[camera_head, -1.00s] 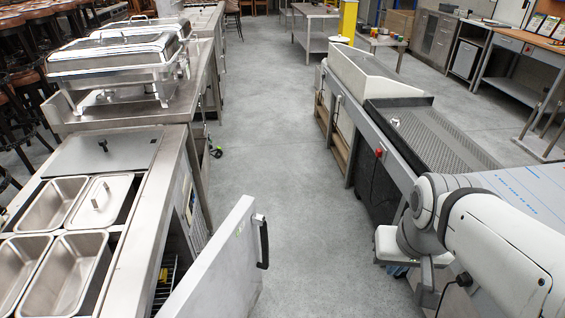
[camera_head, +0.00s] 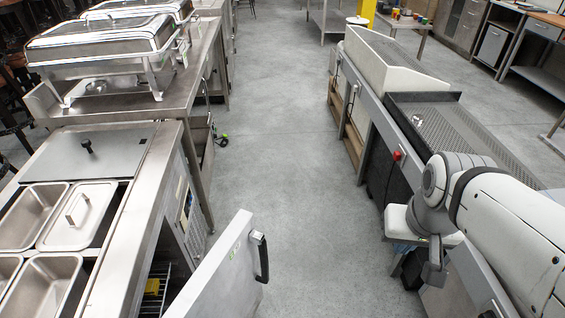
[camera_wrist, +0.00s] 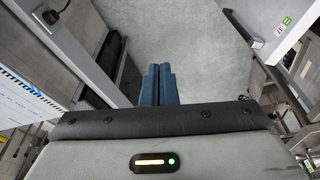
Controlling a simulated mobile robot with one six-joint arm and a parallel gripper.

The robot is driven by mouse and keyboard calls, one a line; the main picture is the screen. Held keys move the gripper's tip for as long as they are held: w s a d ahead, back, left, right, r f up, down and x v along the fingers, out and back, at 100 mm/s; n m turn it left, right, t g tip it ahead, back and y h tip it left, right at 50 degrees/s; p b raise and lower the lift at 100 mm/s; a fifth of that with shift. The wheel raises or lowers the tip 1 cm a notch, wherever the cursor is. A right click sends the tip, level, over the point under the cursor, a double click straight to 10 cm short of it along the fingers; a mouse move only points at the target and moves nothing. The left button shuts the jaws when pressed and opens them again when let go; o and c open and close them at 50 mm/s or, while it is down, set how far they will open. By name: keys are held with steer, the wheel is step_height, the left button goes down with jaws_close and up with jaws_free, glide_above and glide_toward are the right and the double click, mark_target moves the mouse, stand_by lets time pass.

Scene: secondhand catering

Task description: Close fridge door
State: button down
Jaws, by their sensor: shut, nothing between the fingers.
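The fridge door (camera_head: 222,270) stands open, swung out from the steel counter on the left into the aisle. Its black handle (camera_head: 260,257) is on the outer face near the free edge. The fridge (camera_head: 165,262) shows a dark opening with a wire rack and something yellow inside. In the wrist view, my gripper (camera_wrist: 158,72) has its two blue fingers shut together with nothing between them, over grey floor. A pale panel with a green label, which looks like the door (camera_wrist: 270,28), is at the upper right, apart from the fingers.
The prep counter with steel pans (camera_head: 58,240) and chafing dishes (camera_head: 105,50) lines the left. A long counter with a perforated top (camera_head: 455,135) and red button (camera_head: 397,155) lines the right, close to my arm. The aisle floor (camera_head: 285,130) between is clear.

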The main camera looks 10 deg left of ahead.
steer(key=shift+a, duration=0.2)
steer(key=w+d+f+n+t+h+b, duration=0.1)
steer(key=w+f+n+t+b, duration=0.3)
steer(key=w+f+b, duration=0.8)
steer(key=w+a+f+n+t+y+b, duration=0.3)
steer(key=w+a+f+t+y+b, duration=0.15)
steer(key=w+f, duration=0.35)
steer(key=n+g+y+b, duration=0.7)
steer(key=n+y+b, duration=0.1)
steer(key=y+b, duration=0.6)
glide_toward(247, 233)
steer(key=shift+t, duration=0.25)
steer(key=b+x, duration=0.1)
steer(key=x, duration=0.1)
steer(key=b+x, duration=0.1)
steer(key=x, duration=0.2)
steer(key=shift+s+a+b, duration=0.15)
steer(key=shift+a+b, duration=0.2)
steer(key=shift+b, duration=0.05)
steer(key=shift+w+a+r, duration=0.15)
steer(key=shift+w+a, duration=0.05)
steer(key=shift+a, duration=0.4)
